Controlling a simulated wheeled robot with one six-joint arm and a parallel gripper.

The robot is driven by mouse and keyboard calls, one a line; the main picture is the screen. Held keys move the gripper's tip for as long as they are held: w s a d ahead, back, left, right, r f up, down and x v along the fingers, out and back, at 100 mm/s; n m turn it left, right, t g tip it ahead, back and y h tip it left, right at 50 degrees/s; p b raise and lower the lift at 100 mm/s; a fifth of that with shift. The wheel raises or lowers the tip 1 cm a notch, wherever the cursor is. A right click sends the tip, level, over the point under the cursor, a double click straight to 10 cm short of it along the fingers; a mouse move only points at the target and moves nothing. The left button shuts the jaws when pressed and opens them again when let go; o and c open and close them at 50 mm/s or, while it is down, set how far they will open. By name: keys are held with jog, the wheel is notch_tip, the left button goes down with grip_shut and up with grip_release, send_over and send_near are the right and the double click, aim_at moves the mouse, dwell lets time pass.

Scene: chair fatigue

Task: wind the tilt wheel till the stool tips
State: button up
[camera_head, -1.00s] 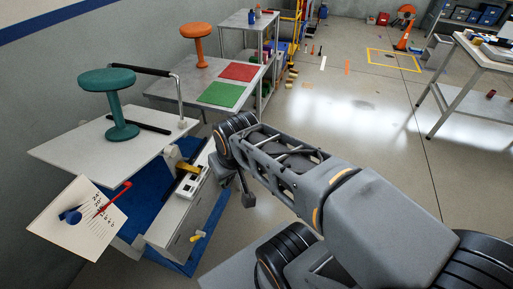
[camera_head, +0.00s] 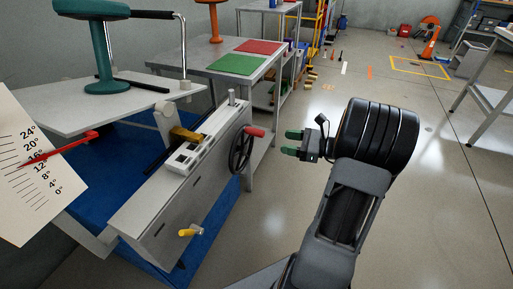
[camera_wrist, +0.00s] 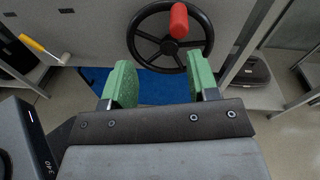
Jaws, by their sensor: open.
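The black tilt wheel (camera_head: 241,150) with a red knob (camera_head: 254,131) is on the right end of the grey tilt machine. It also shows in the wrist view (camera_wrist: 170,32), with its red knob (camera_wrist: 179,19) near the top. My gripper (camera_head: 291,143) has green fingers, is open and empty, and stands apart from the wheel to its right. The teal stool (camera_head: 104,50) stands on the light tilting plate (camera_head: 130,103); its top is partly cut off. The red pointer (camera_head: 62,148) lies across the angle scale (camera_head: 30,170) near 12° to 16°.
A yellow-handled lever (camera_head: 187,232) sticks out of the machine's front. A table behind holds a green mat (camera_head: 236,64), a red mat (camera_head: 262,46) and an orange stool (camera_head: 214,20). The floor to the right is open.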

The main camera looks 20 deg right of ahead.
aim_at(264, 134)
jog(key=shift+m+t, duration=0.7)
jog(key=shift+m, duration=0.1)
jog(key=b+x, duration=0.1)
jog(key=x, duration=0.3)
jog(key=w+d+f+b+x, duration=0.1)
jog(key=x, duration=0.3)
jog(key=b+x, duration=0.2)
jog(key=x, duration=0.2)
jog(key=shift+w+d+f, duration=0.2)
jog(key=shift+w+f, duration=0.05)
jog(key=shift+f, duration=0.05)
jog(key=shift+c, duration=0.4)
grip_shut()
